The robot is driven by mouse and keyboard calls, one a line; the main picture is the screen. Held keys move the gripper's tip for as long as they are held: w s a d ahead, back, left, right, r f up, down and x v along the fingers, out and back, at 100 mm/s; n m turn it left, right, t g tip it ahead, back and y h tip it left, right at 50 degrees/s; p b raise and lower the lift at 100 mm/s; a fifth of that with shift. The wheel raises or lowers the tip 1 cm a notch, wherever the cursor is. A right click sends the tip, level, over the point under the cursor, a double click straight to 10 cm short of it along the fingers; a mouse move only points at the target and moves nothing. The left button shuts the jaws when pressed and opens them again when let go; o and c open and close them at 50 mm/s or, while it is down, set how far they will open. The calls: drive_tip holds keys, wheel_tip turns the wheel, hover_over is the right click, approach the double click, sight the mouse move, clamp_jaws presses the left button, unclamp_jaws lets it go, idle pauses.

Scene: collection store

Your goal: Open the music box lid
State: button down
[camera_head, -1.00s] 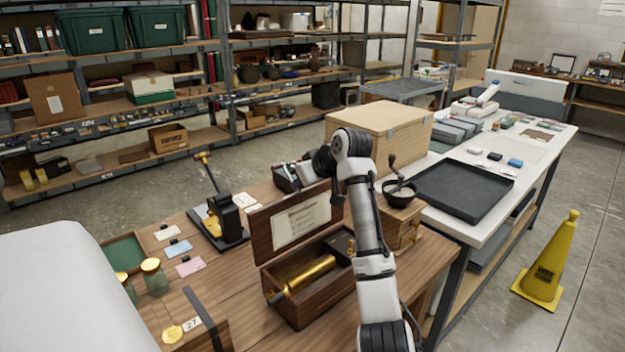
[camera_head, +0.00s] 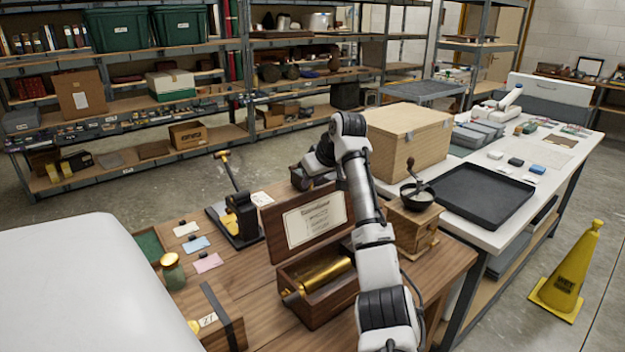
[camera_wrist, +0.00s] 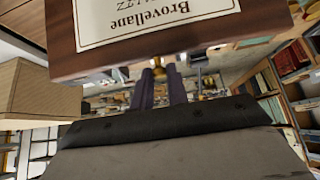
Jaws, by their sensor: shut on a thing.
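The music box (camera_head: 328,308) is a dark wooden case on the wooden bench, with a brass cylinder (camera_head: 325,272) inside. Its lid (camera_head: 270,228) stands raised, roughly upright along the back edge, its cream label facing the front. In the wrist view the lid (camera_wrist: 62,45) fills the top, with a small brass knob (camera_wrist: 158,62) at its edge. My gripper (camera_wrist: 162,88) has its two dark fingers close together at that knob, shut on it. In the head view my arm reaches over the box, and the fingertips are hidden by the lid.
A wooden grinder (camera_head: 408,232) stands close to the right of the box, beside a pale wooden crate (camera_head: 395,150). A black stand with a lever (camera_head: 240,215) is behind left. Coloured cards and a jar (camera_head: 173,273) lie left. A black tray (camera_head: 485,195) is on the white table.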

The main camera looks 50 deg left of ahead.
drive_tip(key=c, duration=1.5)
unclamp_jaws()
drive_tip(key=shift+r, duration=0.45)
drive_tip(key=shift+o, duration=0.6)
drive_tip(key=shift+a+f, duration=0.1)
drive_tip(key=shift+f, duration=0.15)
drive_tip(key=b+v, duration=0.4)
drive_tip(key=v, duration=1)
drive_tip(key=shift+f, duration=0.1)
